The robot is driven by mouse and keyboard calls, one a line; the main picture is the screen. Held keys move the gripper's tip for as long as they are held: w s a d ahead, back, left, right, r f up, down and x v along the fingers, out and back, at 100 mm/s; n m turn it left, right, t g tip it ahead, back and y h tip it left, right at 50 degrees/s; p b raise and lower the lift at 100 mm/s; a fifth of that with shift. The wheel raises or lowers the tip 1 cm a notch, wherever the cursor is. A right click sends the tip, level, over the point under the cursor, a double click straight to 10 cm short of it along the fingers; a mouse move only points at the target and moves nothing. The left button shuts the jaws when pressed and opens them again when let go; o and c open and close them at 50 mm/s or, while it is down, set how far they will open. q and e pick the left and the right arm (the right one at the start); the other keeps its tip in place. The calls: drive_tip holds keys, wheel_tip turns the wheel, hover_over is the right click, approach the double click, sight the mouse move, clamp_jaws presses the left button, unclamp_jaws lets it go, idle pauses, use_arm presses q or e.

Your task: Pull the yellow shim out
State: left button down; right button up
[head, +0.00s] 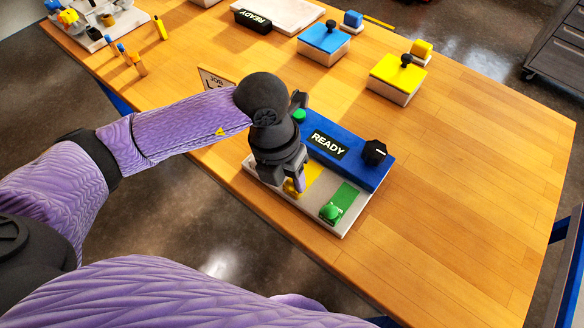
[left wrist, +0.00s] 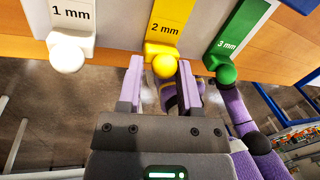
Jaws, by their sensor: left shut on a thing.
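The yellow shim (head: 314,174), marked 2 mm, lies flat in the pale base tray (head: 352,229) at the front of the blue READY unit (head: 352,163). In the left wrist view the yellow shim (left wrist: 168,25) ends in a round yellow knob between my left fingers. My left gripper (head: 296,186) is shut on this knob, which it partly hides in the head view. The green 3 mm shim (head: 342,200) lies to the right, also in the left wrist view (left wrist: 240,30). The white 1 mm shim (left wrist: 72,20) lies left, hidden in the head view. My right gripper is out of view.
A blue-lidded box (head: 325,39) and a yellow-lidded box (head: 398,75) stand behind on the wooden table (head: 470,170). A JOB sign (head: 214,80) stands left behind my arm. The table's right side is clear. The front edge is close to the tray.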

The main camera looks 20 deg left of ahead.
use_arm(q)
drive_tip(key=shift+w, duration=0.1)
drive_tip(key=shift+c, duration=2.1)
unclamp_jaws()
wheel_tip(320, 180, up, 10)
drive_tip(key=a+p, duration=0.2)
drive_tip(key=shift+f+p, duration=0.15)
drive_tip(key=shift+p, duration=0.15)
drive_tip(key=shift+w+d, duration=0.1)
